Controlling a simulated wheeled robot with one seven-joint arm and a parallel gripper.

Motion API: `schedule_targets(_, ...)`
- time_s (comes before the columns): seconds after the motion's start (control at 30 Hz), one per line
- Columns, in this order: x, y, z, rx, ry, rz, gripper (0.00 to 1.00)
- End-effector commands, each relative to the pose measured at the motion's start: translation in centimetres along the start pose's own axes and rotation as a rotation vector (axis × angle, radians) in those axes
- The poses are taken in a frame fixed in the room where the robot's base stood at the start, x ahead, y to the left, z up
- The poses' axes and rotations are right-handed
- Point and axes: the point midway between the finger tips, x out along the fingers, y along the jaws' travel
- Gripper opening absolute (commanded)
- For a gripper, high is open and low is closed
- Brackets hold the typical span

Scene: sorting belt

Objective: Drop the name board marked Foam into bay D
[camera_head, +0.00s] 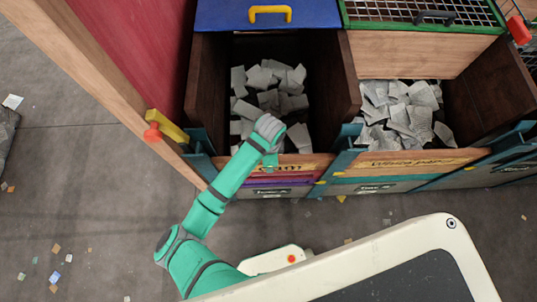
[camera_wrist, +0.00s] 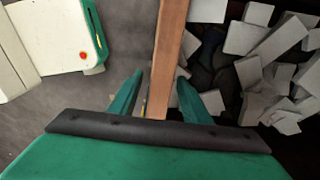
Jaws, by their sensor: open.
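The Foam name board (camera_head: 294,169) is a wooden board across the front of the left bay; only the end of its lettering shows, the rest hidden behind my arm. My gripper (camera_head: 270,158) is over this board. In the wrist view, my gripper (camera_wrist: 163,95) is open, with one green finger on each side of a wooden board's edge (camera_wrist: 169,50). I cannot tell whether the fingers touch it. I cannot make out which bay is marked D.
Grey blocks (camera_head: 268,85) fill the left bay. The right bay holds crumpled pale pieces (camera_head: 402,110) behind another lettered board (camera_head: 415,162). A blue lid (camera_head: 225,15) and a mesh lid (camera_head: 400,12) lie behind. A red-and-yellow handle (camera_head: 160,130) juts out at left. The floor in front has small scraps.

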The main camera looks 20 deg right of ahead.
Motion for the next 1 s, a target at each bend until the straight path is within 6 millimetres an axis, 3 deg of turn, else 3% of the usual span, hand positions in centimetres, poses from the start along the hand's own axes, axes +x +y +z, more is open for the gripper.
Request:
schedule_targets(0.2,3.7,0.1,0.0,-0.001,-0.001,0.001,0.44)
schedule_targets(0.4,6.1,0.0,0.1,-0.001,0.000,0.001,0.44)
schedule_targets(0.87,7.1,0.0,0.1,0.000,0.000,-0.001,0.44)
schedule_targets(1.0,7.1,0.0,0.1,0.000,0.000,-0.001,0.13)
